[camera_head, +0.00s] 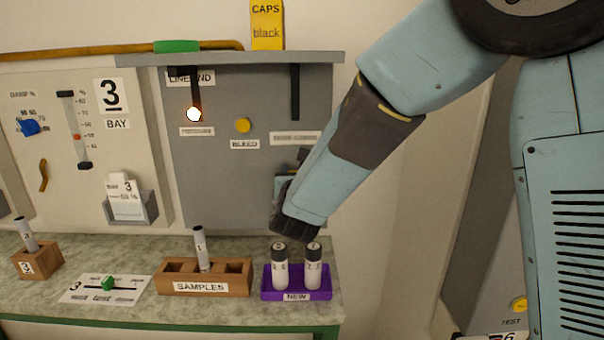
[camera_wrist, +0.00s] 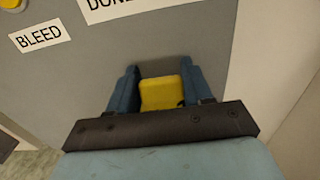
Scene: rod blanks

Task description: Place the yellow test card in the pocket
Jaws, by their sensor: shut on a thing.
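My gripper (camera_wrist: 163,92) is shut on the yellow test card (camera_wrist: 162,94), which shows between its two blue fingers in the wrist view. In the head view my gripper (camera_head: 284,188) is close to the grey panel, below a white label, and the card cannot be made out there. The label begins "DON" in the wrist view (camera_wrist: 130,5). Any pocket below this label is hidden behind my gripper and wrist. A grey pocket (camera_head: 147,208) with white cards in it is mounted on the pale panel at the left.
A purple rack (camera_head: 297,297) with two black-capped tubes stands on the bench below my wrist. A wooden SAMPLES block (camera_head: 237,278) with one tube is left of it. A shelf (camera_head: 230,58) juts out above the grey panel, with a yellow CAPS box (camera_head: 267,25) on top.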

